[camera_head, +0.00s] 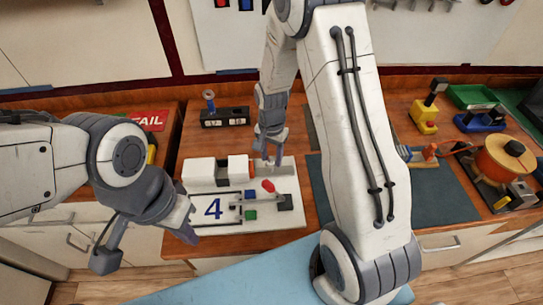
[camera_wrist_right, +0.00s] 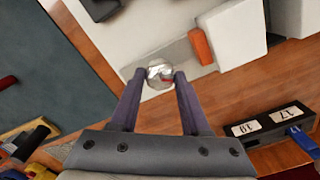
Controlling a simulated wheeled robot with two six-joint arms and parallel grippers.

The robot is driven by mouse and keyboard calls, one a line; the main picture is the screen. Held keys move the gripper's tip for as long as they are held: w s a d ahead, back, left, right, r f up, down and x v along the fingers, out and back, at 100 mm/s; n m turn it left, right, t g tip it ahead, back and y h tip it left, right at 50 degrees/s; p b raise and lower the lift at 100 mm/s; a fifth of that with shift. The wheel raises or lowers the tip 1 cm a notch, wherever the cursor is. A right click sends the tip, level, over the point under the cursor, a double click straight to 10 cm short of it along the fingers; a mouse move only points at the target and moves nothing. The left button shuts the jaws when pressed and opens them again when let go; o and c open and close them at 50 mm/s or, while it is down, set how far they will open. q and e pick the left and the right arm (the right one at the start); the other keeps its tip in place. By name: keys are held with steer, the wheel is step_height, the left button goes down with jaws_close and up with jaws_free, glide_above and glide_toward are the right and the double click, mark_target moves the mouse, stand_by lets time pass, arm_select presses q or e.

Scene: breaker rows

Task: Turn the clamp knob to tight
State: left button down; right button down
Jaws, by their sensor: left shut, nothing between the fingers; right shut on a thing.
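The clamp knob (camera_wrist_right: 159,73) is a small round silver knob in the right wrist view. It sits at the edge of a grey plate on the white fixture board (camera_wrist_right: 125,50). My right gripper (camera_wrist_right: 160,78) is shut on the knob, with one finger on each side. In the head view my right gripper (camera_head: 268,156) reaches down to the back right of the board (camera_head: 278,219), beside a white block (camera_head: 238,168), and largely hides the knob. My left gripper (camera_head: 186,224) is shut and empty in front of the board's left side.
The board bears a blue "4", a red-handled lever (camera_head: 268,186) and an orange piece (camera_wrist_right: 201,46) against a white block. A black numbered box (camera_head: 225,117) stands behind. A dark mat (camera_head: 440,200) lies at right, with an orange reel (camera_head: 505,158) beyond it.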

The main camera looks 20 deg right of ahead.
mark_target(271, 160)
steer(key=shift+m, duration=0.3)
steer(key=shift+c, duration=1.9)
jaws_free()
steer(key=shift+r, duration=0.1)
step_height(271, 160, up, 10)
steer(key=b, duration=0.1)
steer(key=shift+r+b, duration=0.2)
steer(key=shift+b, duration=0.1)
steer(key=shift+a, duration=0.1)
